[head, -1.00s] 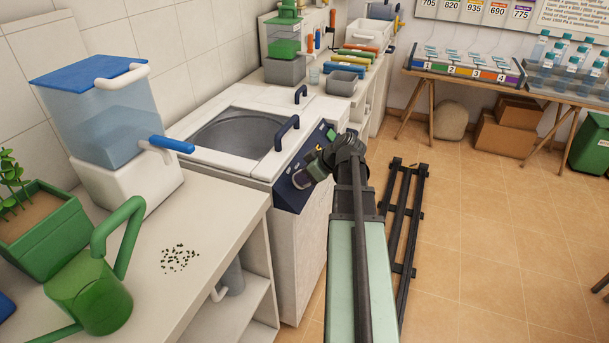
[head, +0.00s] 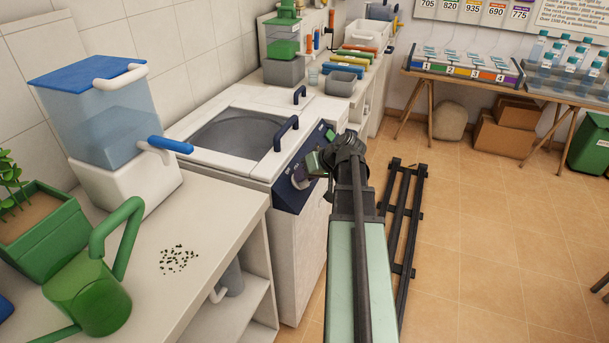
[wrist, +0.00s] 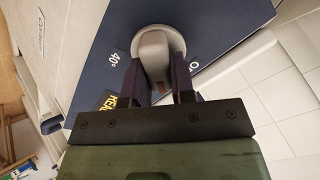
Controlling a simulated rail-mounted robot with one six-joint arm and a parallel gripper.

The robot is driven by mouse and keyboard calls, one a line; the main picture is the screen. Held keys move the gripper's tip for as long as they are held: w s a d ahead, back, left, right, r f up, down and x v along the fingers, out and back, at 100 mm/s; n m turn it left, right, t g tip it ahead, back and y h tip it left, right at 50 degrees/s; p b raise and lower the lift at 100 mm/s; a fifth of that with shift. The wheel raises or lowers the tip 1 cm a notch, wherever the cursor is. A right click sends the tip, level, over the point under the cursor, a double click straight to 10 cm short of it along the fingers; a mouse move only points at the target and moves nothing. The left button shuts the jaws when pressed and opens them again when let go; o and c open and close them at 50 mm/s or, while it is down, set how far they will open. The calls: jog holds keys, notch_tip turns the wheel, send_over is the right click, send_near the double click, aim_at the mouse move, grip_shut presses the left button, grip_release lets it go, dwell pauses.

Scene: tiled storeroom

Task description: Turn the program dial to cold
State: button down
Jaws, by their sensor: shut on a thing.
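The program dial (wrist: 155,42) is a grey knob with a bar grip on the dark blue front panel (wrist: 98,62) of the white washing machine. In the wrist view my gripper (wrist: 170,72) is shut on the dial's bar, one finger on each side. A "40°" mark shows left of the dial, and other lettering is partly cut off or hidden behind the fingers. I cannot read a cold mark. In the head view my gripper (head: 308,172) is at the panel (head: 290,196), and the dial is mostly hidden behind it.
A counter at left holds a water dispenser (head: 110,120), a green watering can (head: 90,292) and a planter (head: 40,238). The tiled floor at right is mostly free.

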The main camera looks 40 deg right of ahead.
jog(key=shift+m, duration=0.4)
jog(key=c, duration=1)
grip_release()
jog(key=shift+o, duration=0.2)
jog(key=p+v, duration=0.7)
jog(key=v, duration=0.3)
jog(key=shift+s+d+r+p, duration=0.25)
jog(key=shift+p, duration=0.05)
